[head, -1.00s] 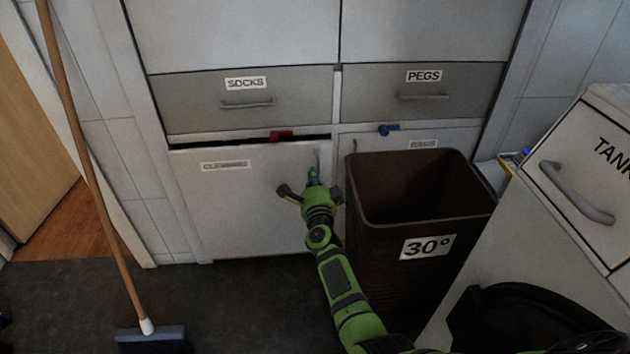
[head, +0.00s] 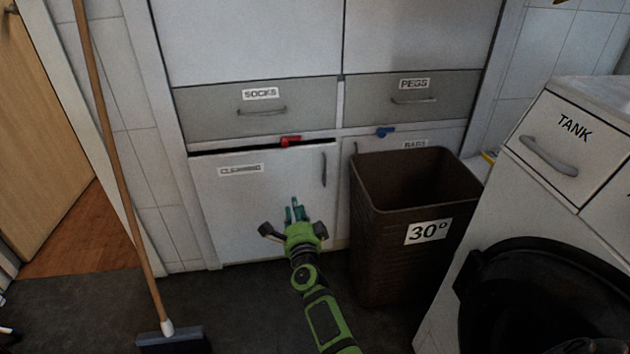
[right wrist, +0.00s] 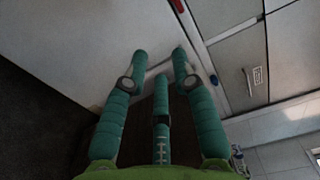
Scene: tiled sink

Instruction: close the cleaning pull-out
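The cleaning pull-out (head: 235,215) is a white front labelled CLEANING, low in the cabinet, with a vertical handle (head: 323,168) near its right edge. A narrow dark gap runs along its top, so it stands slightly out. A red latch piece (head: 290,141) sits above it. My right gripper (head: 294,205) is in front of the lower right part of this front, below and left of the handle. The right wrist view shows its three teal fingers (right wrist: 160,62) spread with nothing between them; the white front is beyond. I cannot tell whether they touch it. My left gripper is out of view.
A brown bin (head: 385,240) marked 30° stands close right of the pull-out. A white machine labelled TANK (head: 560,150) is at the right. A broom (head: 125,190) leans at the left. Socks and pegs drawers (head: 412,100) are above. Dark floor is free in front.

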